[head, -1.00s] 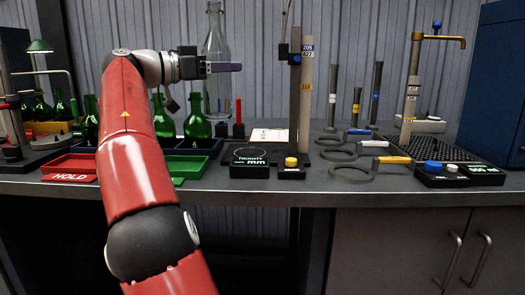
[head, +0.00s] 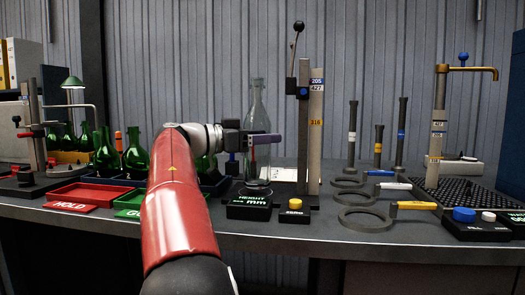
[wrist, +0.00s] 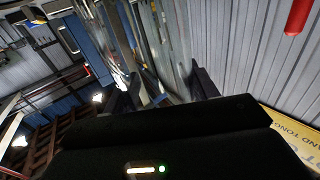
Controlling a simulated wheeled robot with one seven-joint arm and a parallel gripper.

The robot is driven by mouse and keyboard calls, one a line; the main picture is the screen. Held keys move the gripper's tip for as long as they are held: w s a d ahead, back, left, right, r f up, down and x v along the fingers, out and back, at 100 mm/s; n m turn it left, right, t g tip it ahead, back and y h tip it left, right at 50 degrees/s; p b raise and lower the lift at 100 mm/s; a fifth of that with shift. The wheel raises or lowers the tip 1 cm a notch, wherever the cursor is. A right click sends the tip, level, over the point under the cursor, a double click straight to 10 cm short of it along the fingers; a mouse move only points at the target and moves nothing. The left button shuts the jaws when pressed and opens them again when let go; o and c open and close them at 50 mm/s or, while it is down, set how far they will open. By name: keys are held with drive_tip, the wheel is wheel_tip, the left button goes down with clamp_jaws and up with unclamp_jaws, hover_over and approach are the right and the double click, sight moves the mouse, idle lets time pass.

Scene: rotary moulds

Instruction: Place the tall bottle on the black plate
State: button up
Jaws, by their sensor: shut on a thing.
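The tall bottle (head: 257,102) is clear glass and stands upright in my gripper (head: 262,139), left of the height gauge's post. My gripper is shut on the bottle's body. In the wrist view the clear glass (wrist: 150,45) shows between the two dark fingers (wrist: 160,90). The black plate (head: 277,191) is the low base of the height gauge, behind the HEIGHT display. The bottle's foot is over the plate; whether it touches is unclear.
The gauge post (head: 309,130) with its lever stands close right of the bottle. The HEIGHT display (head: 249,207) and yellow ZERO button (head: 294,204) sit in front. Green bottles (head: 135,157) and a red HOLD tray (head: 80,193) are left; ring gauges (head: 370,218) are right.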

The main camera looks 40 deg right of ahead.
drive_tip(key=shift+f, duration=0.8)
drive_tip(key=o, duration=1.3)
drive_tip(key=shift+a, duration=0.1)
drive_tip(key=v, duration=1.1)
drive_tip(key=shift+w+a+b, duration=0.1)
drive_tip(key=shift+a+b, duration=0.2)
drive_tip(key=shift+a, duration=0.1)
